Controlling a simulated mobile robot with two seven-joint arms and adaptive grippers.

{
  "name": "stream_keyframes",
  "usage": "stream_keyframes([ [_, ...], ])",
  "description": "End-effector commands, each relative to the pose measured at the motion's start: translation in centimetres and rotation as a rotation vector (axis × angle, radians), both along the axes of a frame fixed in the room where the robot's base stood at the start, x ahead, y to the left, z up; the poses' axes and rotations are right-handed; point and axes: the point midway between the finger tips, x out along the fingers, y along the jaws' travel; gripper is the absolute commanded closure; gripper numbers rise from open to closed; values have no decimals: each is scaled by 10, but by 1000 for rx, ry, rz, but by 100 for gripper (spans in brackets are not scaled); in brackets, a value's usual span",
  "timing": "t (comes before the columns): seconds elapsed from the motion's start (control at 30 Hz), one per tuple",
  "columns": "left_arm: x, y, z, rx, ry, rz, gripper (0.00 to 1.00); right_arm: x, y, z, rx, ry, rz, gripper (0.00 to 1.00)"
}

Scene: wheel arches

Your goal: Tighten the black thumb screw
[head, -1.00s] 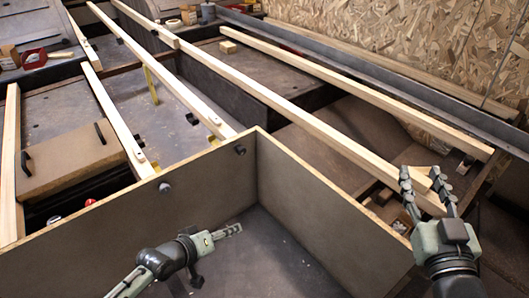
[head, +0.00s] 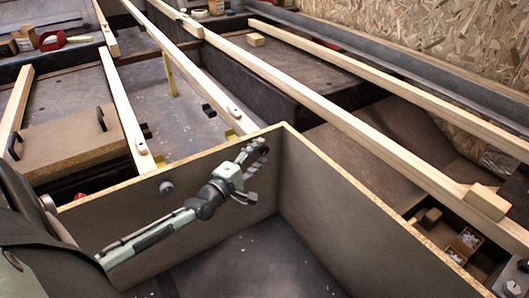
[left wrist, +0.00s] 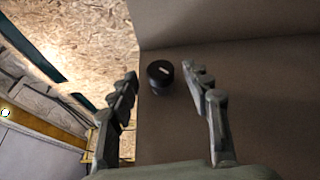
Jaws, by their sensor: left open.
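The black thumb screw (left wrist: 160,75) shows in the left wrist view as a round black knob with a pale mark on its face, standing out from the brown panel. My left gripper (head: 257,155) is open, with a finger on each side of the screw in the left wrist view (left wrist: 161,70). I see no contact between the fingers and the screw. In the head view the gripper is up against the far brown panel (head: 120,233) near its inner corner and hides the screw. My right gripper is out of view.
A grey round knob (head: 166,187) sits on the same panel, left of my gripper. Long wooden rails (head: 330,115) run behind the panels. The side panel (head: 350,220) stands to the right, and the enclosed floor (head: 260,255) is mostly clear.

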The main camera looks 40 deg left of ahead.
Motion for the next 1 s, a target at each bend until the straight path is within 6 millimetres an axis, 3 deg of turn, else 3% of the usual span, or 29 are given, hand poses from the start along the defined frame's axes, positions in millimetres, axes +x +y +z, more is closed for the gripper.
stream_keyframes([
  [0.2, 23, 0, -1, 2, 0, -1, 51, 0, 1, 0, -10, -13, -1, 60],
  [0.5, 25, -1, -1, 3, 3, -1, 51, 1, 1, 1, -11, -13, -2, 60],
  [0.9, 25, -1, -1, 3, 2, -1, 100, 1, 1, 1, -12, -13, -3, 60],
  [1.0, 25, -1, -1, 3, 3, -1, 100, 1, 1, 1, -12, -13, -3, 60],
])
